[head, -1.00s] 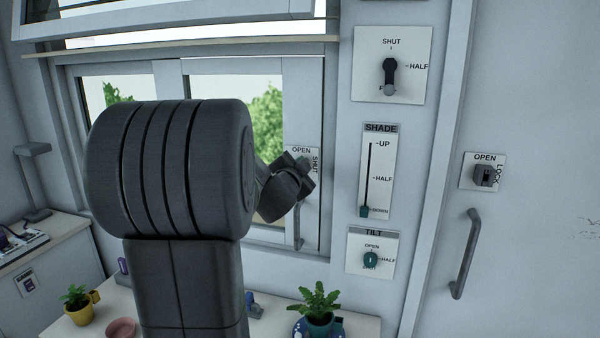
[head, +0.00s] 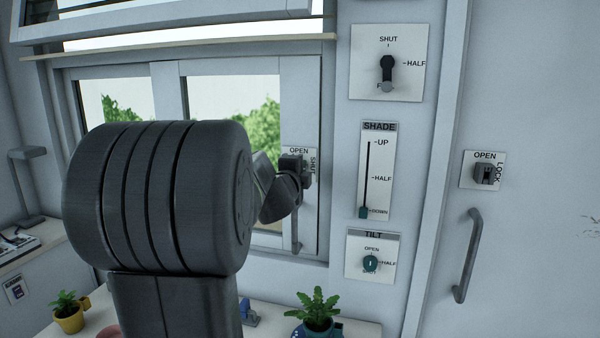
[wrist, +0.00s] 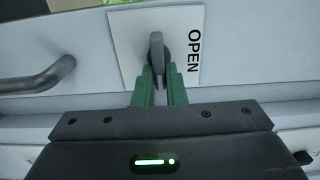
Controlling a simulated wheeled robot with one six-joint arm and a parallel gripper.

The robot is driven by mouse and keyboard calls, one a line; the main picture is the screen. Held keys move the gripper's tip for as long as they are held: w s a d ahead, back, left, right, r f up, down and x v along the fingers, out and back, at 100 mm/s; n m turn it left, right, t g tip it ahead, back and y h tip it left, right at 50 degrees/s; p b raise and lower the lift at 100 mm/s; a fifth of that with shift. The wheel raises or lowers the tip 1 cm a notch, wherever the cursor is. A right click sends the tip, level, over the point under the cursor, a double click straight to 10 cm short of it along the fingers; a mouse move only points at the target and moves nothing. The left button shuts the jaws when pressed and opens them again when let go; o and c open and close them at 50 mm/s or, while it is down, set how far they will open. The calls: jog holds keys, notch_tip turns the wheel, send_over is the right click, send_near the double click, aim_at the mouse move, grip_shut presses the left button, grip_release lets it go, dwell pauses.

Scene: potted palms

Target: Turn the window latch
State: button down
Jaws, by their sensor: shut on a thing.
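The window latch is a small grey lever on a white plate (head: 312,196) on the window's right frame. The plate is marked OPEN at its top and SHUT down its right side. In the wrist view the latch (wrist: 155,48) stands between my gripper's green fingers (wrist: 158,73), which are shut on it. In the head view my gripper (head: 299,167) is at the plate and covers most of the latch.
A window handle (head: 296,235) hangs just below the plate. To the right are a knob panel (head: 410,50), the SHADE slider (head: 366,170), the TILT knob (head: 371,263) and a door with a lock (head: 484,176) and a handle (head: 468,255). A potted plant (head: 319,308) stands below.

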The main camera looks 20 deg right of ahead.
dwell(0.3)
jog(key=c, duration=1.5)
grip_release()
jog(key=v, duration=1.4)
jog(key=shift+w+d, duration=0.1)
jog(key=x, duration=1.3)
jog(key=shift+w+d, duration=0.25)
jog(key=shift+w, duration=0.05)
